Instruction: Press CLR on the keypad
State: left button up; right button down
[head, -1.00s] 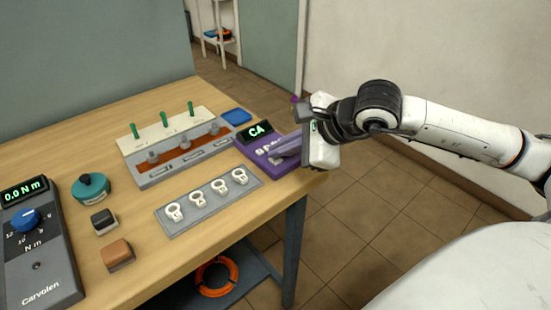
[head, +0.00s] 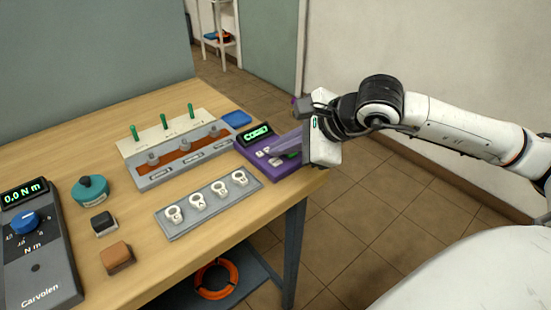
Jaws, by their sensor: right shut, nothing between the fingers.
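The purple keypad (head: 283,170) sits at the right edge of the wooden table. Its display (head: 257,133) is lit green with characters too small to read surely. A few pale keys (head: 264,153) and a green key (head: 293,154) show. I cannot pick out the CLR label. My left gripper is out of view.
A grey plate with several white ring tags (head: 208,203) lies in front of the keypad. A torque tester (head: 38,250) is at far left.

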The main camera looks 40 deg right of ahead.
jog(key=shift+r, duration=0.25)
notch_tip(320, 180, up, 5)
jog(key=p, duration=0.2)
jog(key=shift+f+p, duration=0.1)
jog(key=shift+p, duration=0.25)
dwell(0.8)
